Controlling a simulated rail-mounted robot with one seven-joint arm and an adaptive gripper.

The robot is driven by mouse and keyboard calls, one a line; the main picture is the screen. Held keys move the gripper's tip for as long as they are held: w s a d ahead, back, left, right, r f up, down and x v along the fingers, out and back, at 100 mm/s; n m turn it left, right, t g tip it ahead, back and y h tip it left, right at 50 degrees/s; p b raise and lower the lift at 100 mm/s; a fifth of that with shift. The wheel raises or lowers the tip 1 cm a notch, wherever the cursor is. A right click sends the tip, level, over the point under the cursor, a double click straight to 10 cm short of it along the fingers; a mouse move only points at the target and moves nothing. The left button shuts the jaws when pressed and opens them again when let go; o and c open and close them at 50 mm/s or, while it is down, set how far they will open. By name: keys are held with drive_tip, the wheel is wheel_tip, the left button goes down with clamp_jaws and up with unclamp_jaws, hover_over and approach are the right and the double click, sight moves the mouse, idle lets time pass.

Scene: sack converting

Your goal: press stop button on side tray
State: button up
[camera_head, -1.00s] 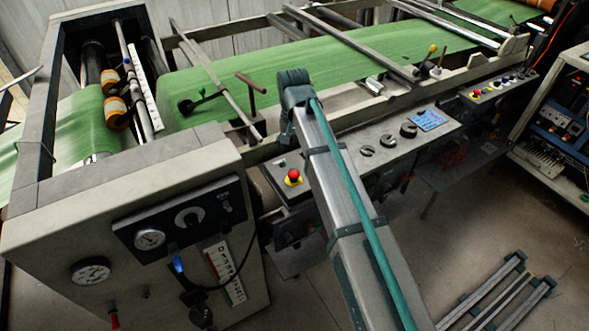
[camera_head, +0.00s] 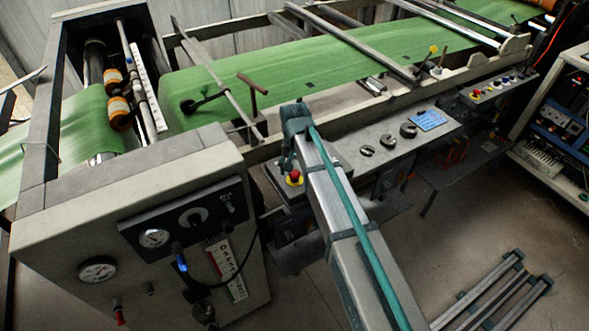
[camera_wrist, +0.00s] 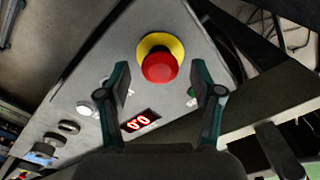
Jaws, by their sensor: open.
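The stop button is a red mushroom button on a yellow ring (camera_head: 294,179), on the left part of the grey side tray (camera_head: 341,154). In the wrist view the red button (camera_wrist: 159,67) shows large, between and just beyond the fingertips. My gripper (camera_wrist: 157,78) is open and empty there, one finger on each side of the button's line. I cannot tell how far the tips are above the panel.
Dark round parts (camera_head: 388,141) and a blue card (camera_head: 428,119) lie farther right on the tray. The grey machine cabinet (camera_head: 130,200) stands left, and green sack web (camera_head: 300,65) runs behind.

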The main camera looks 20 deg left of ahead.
sight(295, 173)
clamp_jaws()
drive_tip(key=shift+f+b, duration=0.35)
drive_tip(key=shift+f, duration=0.2)
unclamp_jaws()
drive_tip(key=shift+r, duration=0.15)
wheel_tip(295, 173, up, 12)
idle(0.6)
